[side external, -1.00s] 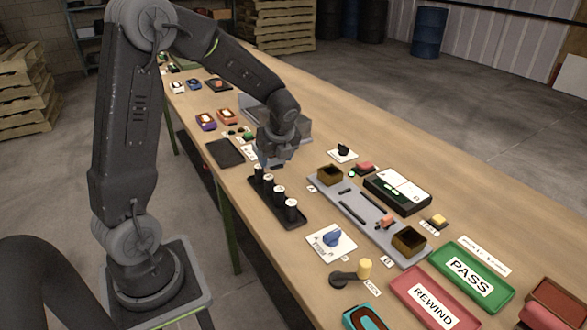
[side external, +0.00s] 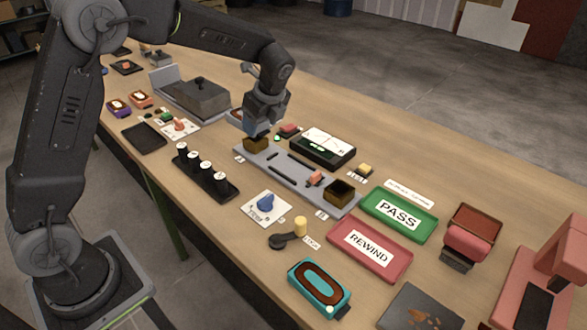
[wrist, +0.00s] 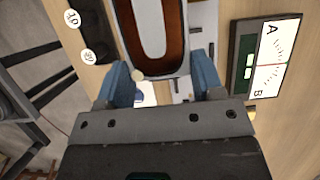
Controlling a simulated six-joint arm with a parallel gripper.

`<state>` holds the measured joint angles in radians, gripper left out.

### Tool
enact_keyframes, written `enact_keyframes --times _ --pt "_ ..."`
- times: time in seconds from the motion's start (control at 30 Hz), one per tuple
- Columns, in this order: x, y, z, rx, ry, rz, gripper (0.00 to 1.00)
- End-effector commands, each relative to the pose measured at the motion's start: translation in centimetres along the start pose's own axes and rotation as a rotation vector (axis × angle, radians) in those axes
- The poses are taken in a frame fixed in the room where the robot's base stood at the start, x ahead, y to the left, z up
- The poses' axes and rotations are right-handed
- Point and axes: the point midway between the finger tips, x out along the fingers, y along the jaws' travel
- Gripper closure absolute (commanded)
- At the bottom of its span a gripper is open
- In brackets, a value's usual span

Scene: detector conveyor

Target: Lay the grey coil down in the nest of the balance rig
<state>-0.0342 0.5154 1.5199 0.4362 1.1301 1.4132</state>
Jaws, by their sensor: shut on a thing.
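My gripper (side external: 258,130) is shut on the grey coil (side external: 236,117), above the far left end of the balance rig (side external: 277,181). In the wrist view the coil (wrist: 181,42) shows a grey rim, a brown oval winding and a pale centre, between my blue fingertips (wrist: 162,78). The rig is a grey plate with dark slots, a pink piece (side external: 316,179), a near brown open box (side external: 341,192) and a far one (side external: 256,145) partly behind my gripper. I cannot tell which part is the nest. The coil's height over the rig is unclear.
A black rack (side external: 205,175) of several white-topped cylinders stands left of the rig. A meter marked A and B (side external: 322,148) lies behind it.

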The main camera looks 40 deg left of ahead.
Motion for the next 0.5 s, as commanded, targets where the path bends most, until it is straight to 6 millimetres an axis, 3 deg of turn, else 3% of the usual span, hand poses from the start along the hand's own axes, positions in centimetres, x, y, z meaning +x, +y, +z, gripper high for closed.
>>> enact_keyframes --times 0.5 --pt "1.8 -4.0 -10.9 0.001 -0.002 0.0 0.71"
